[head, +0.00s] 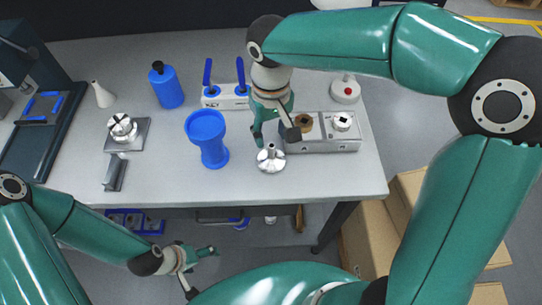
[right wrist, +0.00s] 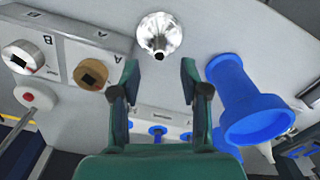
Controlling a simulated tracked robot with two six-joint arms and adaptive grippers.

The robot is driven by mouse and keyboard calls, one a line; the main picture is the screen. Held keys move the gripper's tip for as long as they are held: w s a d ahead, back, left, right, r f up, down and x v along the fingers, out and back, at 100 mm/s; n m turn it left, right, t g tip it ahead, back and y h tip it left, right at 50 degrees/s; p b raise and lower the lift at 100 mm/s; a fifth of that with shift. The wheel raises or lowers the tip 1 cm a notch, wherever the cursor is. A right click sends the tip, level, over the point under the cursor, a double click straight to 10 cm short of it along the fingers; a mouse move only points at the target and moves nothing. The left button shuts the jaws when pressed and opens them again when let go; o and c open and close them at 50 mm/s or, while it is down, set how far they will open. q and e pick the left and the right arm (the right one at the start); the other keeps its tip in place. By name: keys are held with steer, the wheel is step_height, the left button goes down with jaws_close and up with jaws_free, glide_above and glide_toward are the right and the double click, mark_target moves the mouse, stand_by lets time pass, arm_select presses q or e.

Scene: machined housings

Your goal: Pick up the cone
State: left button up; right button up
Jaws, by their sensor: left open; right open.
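A shiny silver cone-shaped piece (head: 271,160) with a narrow neck stands on the grey table near its front edge. It also shows in the right wrist view (right wrist: 160,36), just beyond the fingertips and in line with the gap between them. My right gripper (head: 275,134) is open and empty, pointing down close behind the silver piece. In the right wrist view its two fingers (right wrist: 160,72) are spread apart with nothing between them. My left gripper (head: 202,270) is open and empty, low in front of the table and away from the silver piece.
A blue flared cup (head: 208,138) stands left of the silver piece. A grey block (head: 320,146) with round inserts is close on the right. A blue-handled rack (head: 225,97), blue bottle (head: 167,88), white tapered bottle (head: 103,95) and red button (head: 345,90) stand farther back.

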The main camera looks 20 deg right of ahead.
mark_target(271, 145)
steer(key=shift+f+p, duration=0.35)
steer(key=shift+f, duration=3.5)
jaws_close()
